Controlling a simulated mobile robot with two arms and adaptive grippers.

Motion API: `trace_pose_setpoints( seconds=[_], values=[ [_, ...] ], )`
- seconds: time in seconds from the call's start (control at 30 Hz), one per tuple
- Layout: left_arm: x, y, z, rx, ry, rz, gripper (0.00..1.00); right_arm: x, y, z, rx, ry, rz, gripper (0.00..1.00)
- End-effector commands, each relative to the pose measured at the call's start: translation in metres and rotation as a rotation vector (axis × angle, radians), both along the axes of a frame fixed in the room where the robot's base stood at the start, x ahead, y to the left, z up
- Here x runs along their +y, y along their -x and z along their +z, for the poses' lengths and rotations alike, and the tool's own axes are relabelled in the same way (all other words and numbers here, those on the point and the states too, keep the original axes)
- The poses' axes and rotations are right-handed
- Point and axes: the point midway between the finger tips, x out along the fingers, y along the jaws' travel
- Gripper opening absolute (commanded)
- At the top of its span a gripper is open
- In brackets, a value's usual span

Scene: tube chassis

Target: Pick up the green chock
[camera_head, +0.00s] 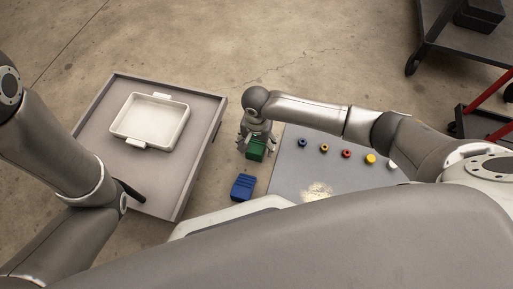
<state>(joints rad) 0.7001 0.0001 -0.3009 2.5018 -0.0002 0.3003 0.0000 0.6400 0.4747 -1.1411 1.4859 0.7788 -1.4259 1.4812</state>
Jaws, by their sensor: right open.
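The green chock (256,149) is a small block near the middle of the head view, in the gap between the grey tray-topped table and the grey panel. My right gripper (256,143) points down over it with its fingers open. The fingers stand on either side of the chock, and part of the chock is hidden by the gripper. I cannot tell whether the fingers touch it. My left arm shows at the left, but its gripper is out of view.
A blue chock (242,187) lies just in front of the green one. A white tray (183,133) sits on the grey table (95,147) at left. Several small coloured parts lie on the grey panel (300,171) at right. A dark cart (470,42) stands at the back right.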

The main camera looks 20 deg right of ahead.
Motion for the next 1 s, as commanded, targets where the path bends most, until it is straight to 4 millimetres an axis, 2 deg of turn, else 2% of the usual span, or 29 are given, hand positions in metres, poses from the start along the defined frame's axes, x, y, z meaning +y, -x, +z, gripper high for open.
trace_pose_setpoints(
  seconds=[0.03, 0.4, 0.47, 0.77, 1.0],
  values=[
    [0.000, 0.000, 0.000, 0.001, 0.000, 0.000, 0.37, 0.000, 0.000, 0.000, 0.000, 0.000, 0.000, 0.71],
    [0.000, -0.002, 0.000, 0.004, -0.001, 0.001, 0.37, 0.000, 0.000, 0.000, 0.000, 0.000, 0.000, 0.24],
    [0.000, -0.002, 0.000, 0.004, -0.001, 0.001, 0.37, 0.000, 0.000, 0.001, -0.001, -0.001, 0.000, 0.18],
    [0.000, -0.002, 0.003, 0.004, -0.001, 0.002, 0.37, 0.000, 0.000, 0.003, -0.001, -0.001, 0.000, 0.18],
    [0.000, -0.002, 0.017, 0.003, 0.000, 0.001, 0.37, 0.001, 0.000, 0.021, -0.001, -0.002, 0.001, 0.18]
  ],
)
